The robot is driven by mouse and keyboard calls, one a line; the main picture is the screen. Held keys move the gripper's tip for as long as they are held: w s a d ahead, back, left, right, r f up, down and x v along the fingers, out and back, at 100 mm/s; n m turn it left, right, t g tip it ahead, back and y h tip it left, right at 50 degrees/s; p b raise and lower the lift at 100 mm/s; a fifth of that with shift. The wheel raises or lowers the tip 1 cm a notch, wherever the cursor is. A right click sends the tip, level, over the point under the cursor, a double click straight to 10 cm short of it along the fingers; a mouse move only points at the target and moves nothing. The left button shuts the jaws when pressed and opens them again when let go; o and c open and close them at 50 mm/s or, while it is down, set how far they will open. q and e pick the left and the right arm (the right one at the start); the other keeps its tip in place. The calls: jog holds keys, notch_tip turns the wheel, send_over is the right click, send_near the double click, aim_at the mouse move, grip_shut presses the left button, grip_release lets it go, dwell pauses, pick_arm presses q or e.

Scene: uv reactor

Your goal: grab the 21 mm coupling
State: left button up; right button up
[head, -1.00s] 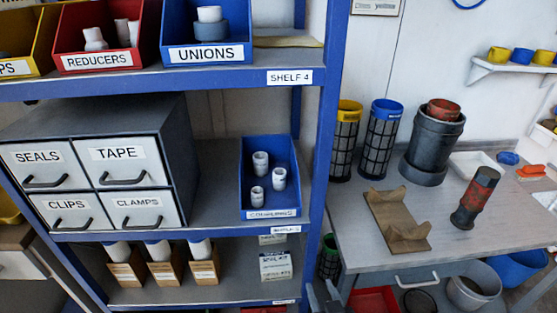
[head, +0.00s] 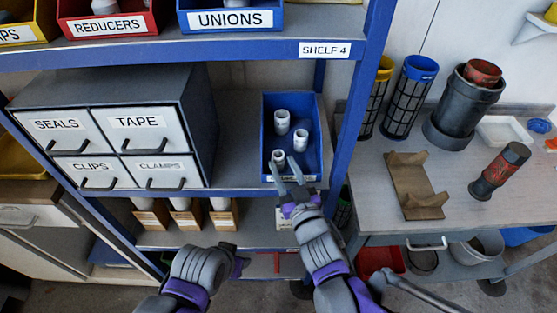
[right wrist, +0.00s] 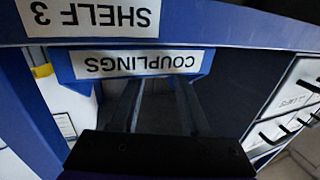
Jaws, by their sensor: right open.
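The blue couplings bin (head: 268,130) stands on the middle shelf, with three white couplings in it: a back one (head: 282,117), a right one (head: 300,139) and a front one (head: 278,157). No size marking on them can be read. My right gripper (head: 288,170) is open and empty at the bin's front edge, its fingertips close to the front coupling. In the right wrist view, its dark fingers (right wrist: 155,105) lie below the upside-down COUPLINGS label (right wrist: 135,63). My left arm's end (head: 240,264) is low in front of the shelves; its fingers cannot be made out.
The grey drawer cabinet (head: 195,120) stands left of the bin. The blue shelf post (head: 358,110) rises on the right, and the upper shelf edge (head: 150,56) runs above. The workbench (head: 450,200) at right holds a brown cradle (head: 410,185) and several cylinders.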

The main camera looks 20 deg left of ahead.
aim_at(280, 160)
jog(key=x, duration=0.4)
jog(key=shift+w+a, duration=0.2)
jog(key=shift+w, duration=0.05)
jog(key=shift+c, duration=0.2)
grip_shut()
